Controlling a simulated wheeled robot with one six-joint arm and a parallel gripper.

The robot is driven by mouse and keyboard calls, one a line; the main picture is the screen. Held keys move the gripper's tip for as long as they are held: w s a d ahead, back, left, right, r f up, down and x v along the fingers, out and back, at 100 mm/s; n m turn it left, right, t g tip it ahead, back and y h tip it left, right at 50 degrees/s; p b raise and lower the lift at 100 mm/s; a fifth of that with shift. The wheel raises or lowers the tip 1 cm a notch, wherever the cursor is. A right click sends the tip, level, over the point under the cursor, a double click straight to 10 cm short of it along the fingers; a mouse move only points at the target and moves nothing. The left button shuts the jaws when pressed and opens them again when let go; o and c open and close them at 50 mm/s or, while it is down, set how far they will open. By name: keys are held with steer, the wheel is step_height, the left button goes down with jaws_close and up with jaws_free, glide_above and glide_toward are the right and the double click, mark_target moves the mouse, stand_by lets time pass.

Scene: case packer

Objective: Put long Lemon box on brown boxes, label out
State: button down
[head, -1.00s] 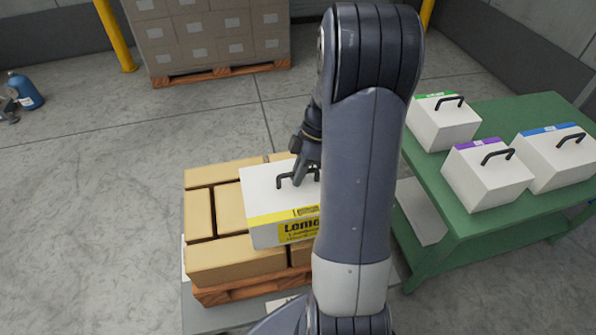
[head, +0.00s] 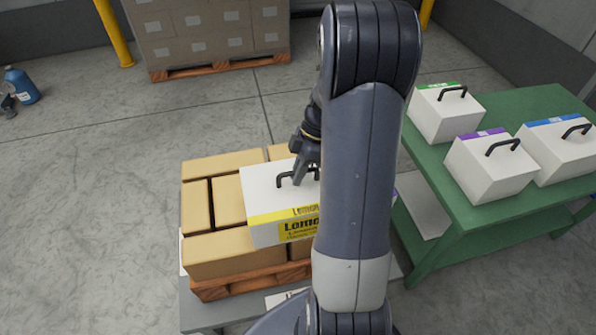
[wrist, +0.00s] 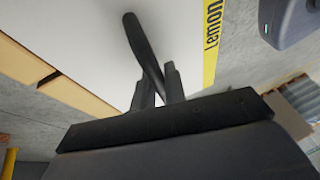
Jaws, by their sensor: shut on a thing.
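The long white Lemon box (head: 262,184), with a yellow stripe and a yellow "Lemon" label on its near side, is over the stacked brown boxes (head: 212,250). The label faces the bottom of the head view, toward me. I cannot tell whether the box touches the brown boxes or hangs just above them. My gripper (head: 302,178) is shut on its black handle, which also shows in the wrist view (wrist: 142,45). The right part of the box is hidden behind my arm.
The brown boxes stand on a wooden pallet (head: 240,284). A green table (head: 455,205) at right holds white boxes with green (head: 445,115), purple (head: 490,172) and blue (head: 560,155) stripes. A small purple edge (head: 396,191) shows beside my arm. Wrapped cartons (head: 210,35) stand behind.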

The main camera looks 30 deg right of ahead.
steer(key=shift+f+b, duration=0.35)
steer(key=c, duration=1.4)
jaws_free()
steer(key=shift+o, duration=0.2)
steer(key=p+v, duration=0.1)
steer(key=v, duration=1)
steer(key=shift+f, duration=0.1)
steer(key=b+x, duration=0.1)
steer(key=x, duration=0.9)
steer(key=shift+s+a+f, duration=0.1)
steer(key=shift+a+f, duration=0.05)
steer(key=shift+f, duration=0.15)
steer(key=shift+r, duration=0.2)
